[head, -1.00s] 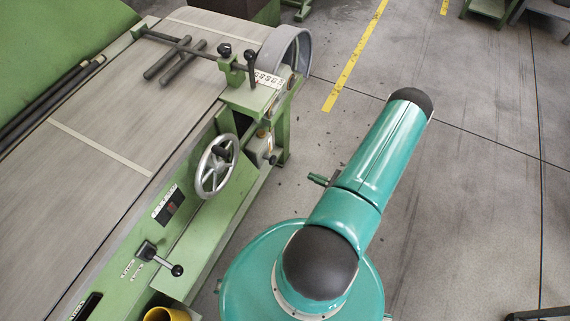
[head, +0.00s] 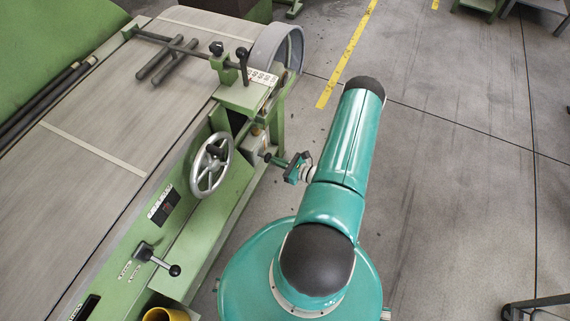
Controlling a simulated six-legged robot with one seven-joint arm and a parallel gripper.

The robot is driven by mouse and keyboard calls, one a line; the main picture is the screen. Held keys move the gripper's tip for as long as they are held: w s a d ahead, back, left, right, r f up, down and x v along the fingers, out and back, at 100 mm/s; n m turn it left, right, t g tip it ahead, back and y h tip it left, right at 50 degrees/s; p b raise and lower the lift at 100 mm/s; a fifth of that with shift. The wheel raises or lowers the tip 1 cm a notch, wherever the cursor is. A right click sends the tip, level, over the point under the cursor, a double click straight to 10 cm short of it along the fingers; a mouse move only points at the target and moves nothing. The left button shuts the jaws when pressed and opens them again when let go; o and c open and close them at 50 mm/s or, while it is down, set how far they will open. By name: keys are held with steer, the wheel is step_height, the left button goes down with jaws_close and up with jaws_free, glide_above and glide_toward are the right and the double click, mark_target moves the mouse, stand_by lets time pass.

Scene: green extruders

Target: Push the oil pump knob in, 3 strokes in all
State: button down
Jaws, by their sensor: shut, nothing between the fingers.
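The oil pump knob (head: 267,157) is a small dark ball on the side of the green machine, by a small grey-green housing (head: 257,142) to the right of the handwheel. My gripper (head: 277,161) points left at the knob from its right. Its shut tip is at or very near the knob, with nothing held. I cannot tell whether they touch. The knob's stem is too small to judge how far in it is.
The spoked handwheel (head: 211,165) is close to the left of the knob. A lever with a black ball (head: 174,270) and a yellow cylinder (head: 166,315) are lower down. The concrete floor (head: 460,200) to the right is clear.

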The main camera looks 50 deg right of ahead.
mark_target(264, 156)
steer(key=shift+w, duration=0.1)
steer(key=shift+x, duration=1.35)
steer(key=shift+a+r, duration=0.15)
steer(key=shift+r, duration=0.1)
